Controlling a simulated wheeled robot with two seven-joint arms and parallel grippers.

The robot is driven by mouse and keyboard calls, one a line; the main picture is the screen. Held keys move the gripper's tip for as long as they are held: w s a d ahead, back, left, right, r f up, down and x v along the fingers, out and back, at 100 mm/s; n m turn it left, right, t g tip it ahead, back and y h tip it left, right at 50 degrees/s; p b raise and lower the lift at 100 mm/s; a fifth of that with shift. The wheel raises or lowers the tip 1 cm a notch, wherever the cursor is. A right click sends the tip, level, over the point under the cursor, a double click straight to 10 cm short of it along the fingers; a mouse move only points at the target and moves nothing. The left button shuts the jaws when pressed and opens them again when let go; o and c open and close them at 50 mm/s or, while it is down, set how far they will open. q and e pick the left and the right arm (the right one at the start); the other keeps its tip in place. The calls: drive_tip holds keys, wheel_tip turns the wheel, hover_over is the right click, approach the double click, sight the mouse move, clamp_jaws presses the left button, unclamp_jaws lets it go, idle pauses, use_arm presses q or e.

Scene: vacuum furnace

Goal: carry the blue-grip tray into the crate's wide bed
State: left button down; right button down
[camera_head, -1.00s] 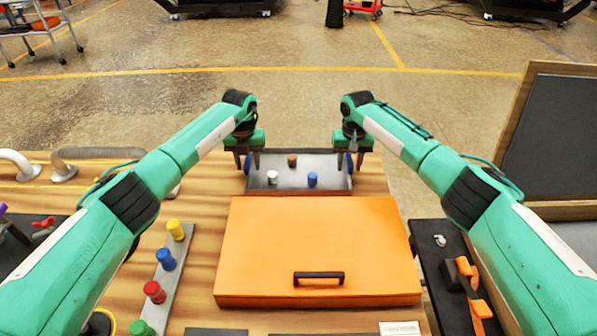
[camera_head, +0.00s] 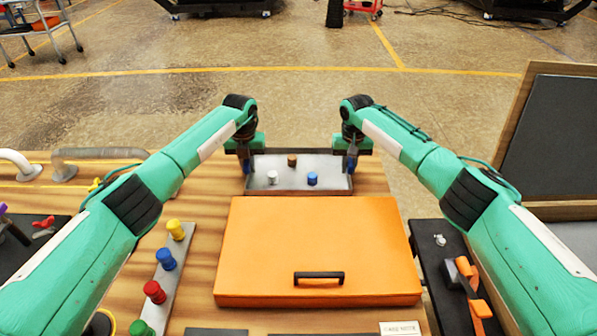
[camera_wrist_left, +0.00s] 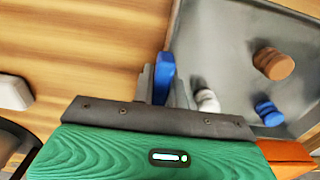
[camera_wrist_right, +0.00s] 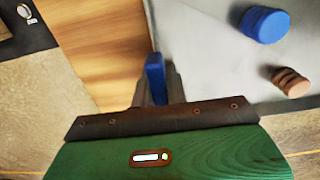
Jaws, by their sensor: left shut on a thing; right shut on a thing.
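The blue-grip tray (camera_head: 299,184) is a shallow grey tray at the far end of the table, beyond the orange case, and looks to be resting on the wood. It holds a white, a brown and a blue knobbed piece. My left gripper (camera_head: 247,167) is shut on the tray's left blue grip (camera_wrist_left: 164,77). My right gripper (camera_head: 351,166) is shut on its right blue grip (camera_wrist_right: 154,78). The fingers hide parts of both grips. A wooden crate (camera_head: 570,211) with a raised dark-lined lid stands at the right; its bed is mostly out of view or behind my right arm.
A large orange case (camera_head: 320,245) with a black handle lies in front of the tray. A strip with several coloured knobs (camera_head: 175,250) is to its left. A black board with orange clamps (camera_head: 470,285) is to its right. Curved metal handles (camera_head: 65,170) stand at the left.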

use_arm(q)
drive_tip(key=shift+r, duration=0.2)
use_arm(e)
drive_tip(key=shift+r, duration=0.25)
